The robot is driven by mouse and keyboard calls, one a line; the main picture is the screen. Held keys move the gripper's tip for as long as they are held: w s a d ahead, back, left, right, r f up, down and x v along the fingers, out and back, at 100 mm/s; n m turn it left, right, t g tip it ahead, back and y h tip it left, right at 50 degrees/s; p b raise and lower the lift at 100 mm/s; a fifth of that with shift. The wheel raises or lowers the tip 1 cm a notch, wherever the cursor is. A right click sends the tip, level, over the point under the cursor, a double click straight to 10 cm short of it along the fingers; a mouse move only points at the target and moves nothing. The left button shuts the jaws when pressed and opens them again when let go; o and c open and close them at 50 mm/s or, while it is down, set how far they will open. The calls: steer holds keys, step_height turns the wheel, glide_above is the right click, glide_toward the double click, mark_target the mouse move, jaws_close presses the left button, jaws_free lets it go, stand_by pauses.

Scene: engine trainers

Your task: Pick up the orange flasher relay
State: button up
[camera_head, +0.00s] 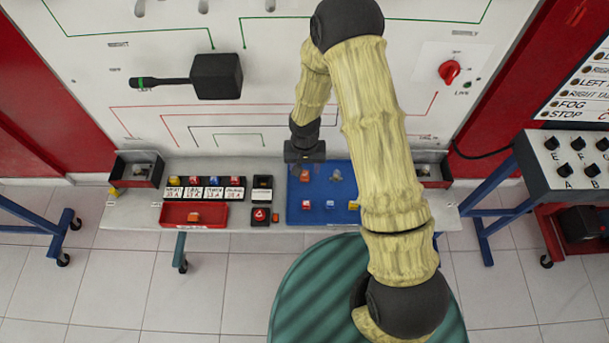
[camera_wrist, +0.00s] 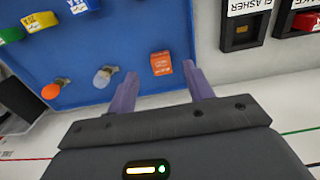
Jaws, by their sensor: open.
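The orange flasher relay (camera_wrist: 161,62) is a small orange block with pale print on its face. It sits on the blue mat (camera_wrist: 130,20), near the mat's edge. In the head view, the relay (camera_head: 305,176) is on the mat's left side, just in front of my gripper (camera_head: 304,156). In the wrist view, my gripper (camera_wrist: 160,74) is open and empty. Its two purple fingers point toward the relay, which shows between and just beyond the fingertips. I cannot tell the height gap between them.
A clear bulb (camera_wrist: 103,77) and an orange bulb (camera_wrist: 52,90) lie beside the relay on the mat. Coloured fuses (camera_wrist: 83,5) lie farther along. A black slot labelled FLASHER (camera_wrist: 240,32) stands beside the mat. A red tray (camera_head: 172,215) is at the bench's left.

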mark_target(304, 175)
step_height(304, 175, down, 5)
steer(key=shift+w+r+p, duration=0.1)
steer(key=shift+w+p, duration=0.05)
steer(key=shift+p, duration=0.45)
steer(key=shift+c, duration=0.2)
steer(key=c, duration=1)
